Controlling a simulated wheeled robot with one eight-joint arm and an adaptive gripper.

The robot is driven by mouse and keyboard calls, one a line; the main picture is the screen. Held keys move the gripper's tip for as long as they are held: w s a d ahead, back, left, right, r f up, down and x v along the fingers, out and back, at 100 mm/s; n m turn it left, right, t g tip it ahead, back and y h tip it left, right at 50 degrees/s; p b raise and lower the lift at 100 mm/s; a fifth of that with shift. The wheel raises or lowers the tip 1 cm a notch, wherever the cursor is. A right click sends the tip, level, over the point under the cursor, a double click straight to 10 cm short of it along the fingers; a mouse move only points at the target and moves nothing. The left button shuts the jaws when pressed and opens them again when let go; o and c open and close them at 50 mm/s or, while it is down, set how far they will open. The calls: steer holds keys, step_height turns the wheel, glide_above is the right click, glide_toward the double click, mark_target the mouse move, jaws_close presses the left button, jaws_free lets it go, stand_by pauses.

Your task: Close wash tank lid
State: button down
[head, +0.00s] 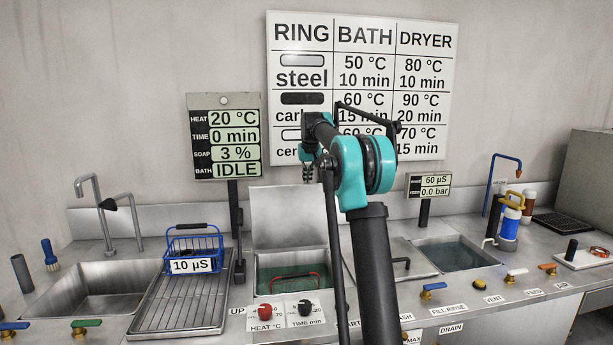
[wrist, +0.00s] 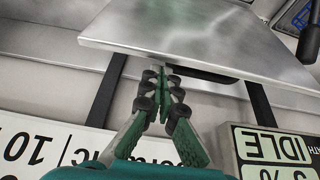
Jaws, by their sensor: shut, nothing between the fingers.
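The wash tank lid (head: 288,215) is a flat grey metal panel standing raised at the rear of the wash tank (head: 262,272). The tank is open, with green liquid and a red handle inside. My gripper (head: 308,172) is shut and empty, above and behind the lid's upper right part in the head view. In the wrist view the lid (wrist: 205,35) fills the upper part, and my gripper (wrist: 165,75) has its fingertips close to the lid's edge by a dark bar. I cannot tell whether they touch.
A blue wire basket (head: 193,245) stands on the drainboard left of the tank. A display reading IDLE (head: 224,135) stands behind it. A flat panel with a black handle (head: 390,262) and a water-filled basin (head: 455,254) lie to the right. Knobs and levers line the front edge.

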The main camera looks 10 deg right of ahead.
steer(key=shift+s, duration=0.3)
